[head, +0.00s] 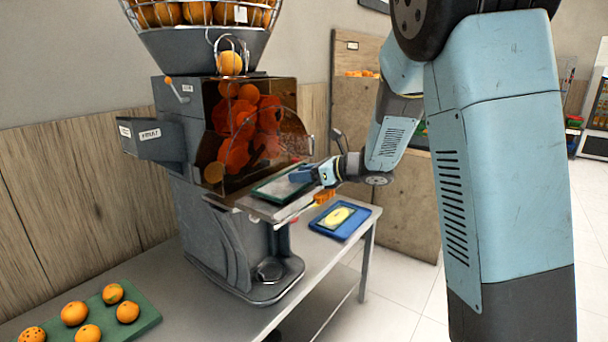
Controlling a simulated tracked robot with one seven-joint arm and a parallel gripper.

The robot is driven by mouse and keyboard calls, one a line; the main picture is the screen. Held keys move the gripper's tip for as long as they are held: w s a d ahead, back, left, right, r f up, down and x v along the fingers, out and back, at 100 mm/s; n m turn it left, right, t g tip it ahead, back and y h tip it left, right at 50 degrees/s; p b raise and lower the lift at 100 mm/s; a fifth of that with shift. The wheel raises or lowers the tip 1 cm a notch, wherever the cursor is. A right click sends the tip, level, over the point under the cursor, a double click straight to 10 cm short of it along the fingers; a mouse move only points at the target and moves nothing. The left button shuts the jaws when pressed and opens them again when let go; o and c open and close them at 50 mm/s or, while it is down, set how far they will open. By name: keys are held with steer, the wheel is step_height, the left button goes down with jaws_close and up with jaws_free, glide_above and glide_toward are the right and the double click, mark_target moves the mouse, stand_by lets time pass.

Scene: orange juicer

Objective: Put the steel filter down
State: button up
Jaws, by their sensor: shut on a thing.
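The steel filter (282,187) looks like a flat grey plate with a dark green rim. It is in front of the juicer (212,225), just above the silver tray part at the juicer's front. My gripper (302,174) reaches in from the right and is shut on the filter's right end. The fingertips are small here and partly hidden. I cannot tell whether the filter touches the juicer.
A blue tray (322,230) with a yellow item (340,217) stands on the grey table (205,318), right of the juicer. A green board (147,317) with several oranges lies at the front left. Bare table lies between board and juicer.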

steer(key=shift+s+f, duration=0.2)
steer(key=shift+f, duration=0.4)
